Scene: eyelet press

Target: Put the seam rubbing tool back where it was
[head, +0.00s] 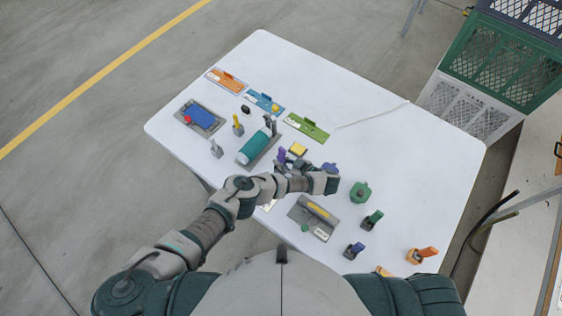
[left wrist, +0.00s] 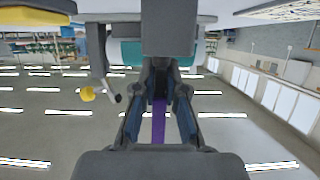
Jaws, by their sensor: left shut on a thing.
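My left gripper (head: 300,162) is low over the middle of the white table, just right of a teal roller-shaped thing on a grey base (head: 254,147). It is shut on a purple piece (head: 282,155), which I take for the seam rubbing tool. In the left wrist view, the purple piece (left wrist: 158,122) shows as a narrow strip between the two fingers (left wrist: 158,105). The rest of it is hidden by the gripper, and I cannot tell whether it touches the table. My right gripper is not in view.
A grey plate with a yellow handle (head: 315,216), a green item (head: 360,192) and several upright tools are near my side. Boards and a blue pad (head: 200,115) lie further off. The right back is mostly clear.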

